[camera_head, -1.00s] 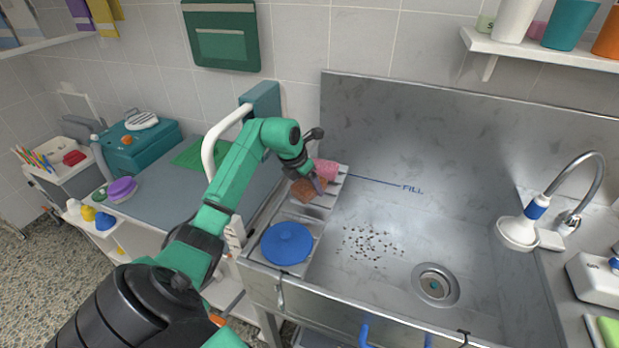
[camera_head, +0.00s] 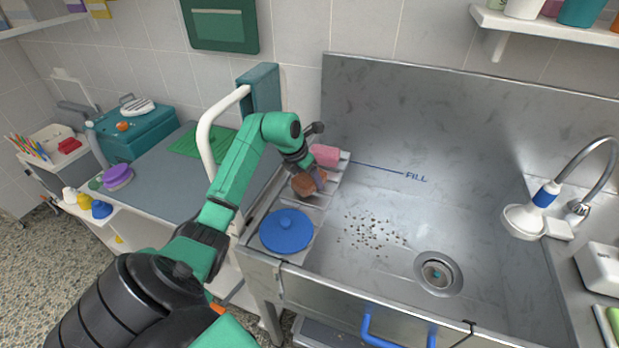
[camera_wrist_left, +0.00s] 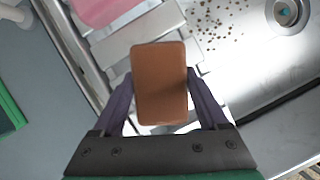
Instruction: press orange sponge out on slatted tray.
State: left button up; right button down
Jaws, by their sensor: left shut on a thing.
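The orange sponge, brownish and block-shaped, shows in the head view (camera_head: 304,185) and fills the middle of the left wrist view (camera_wrist_left: 160,82). My left gripper (camera_head: 312,178) is shut on it, with one finger on each side in the left wrist view (camera_wrist_left: 162,92). The sponge is over the slatted tray (camera_head: 318,199) at the sink's left side; its slats also show in the left wrist view (camera_wrist_left: 116,46). I cannot tell whether the sponge touches the slats. My right gripper is not in view.
A pink sponge (camera_head: 325,155) lies at the tray's far end. A blue round lid (camera_head: 286,230) sits at the near end. Dark bits (camera_head: 370,233) lie scattered in the steel basin beside the drain (camera_head: 438,273).

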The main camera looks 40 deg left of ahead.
aim_at(309, 175)
pick_arm(q)
jog(key=shift+f, duration=0.15)
jog(key=shift+f+b, duration=0.4)
dwell(0.4)
jog(key=shift+s+d+f, duration=0.1)
jog(key=shift+f, duration=0.1)
dwell(1.0)
notch_tip(309, 175, up, 7)
jog(key=p, duration=0.5)
jog(key=shift+r, duration=0.2)
jog(key=shift+f, duration=0.1)
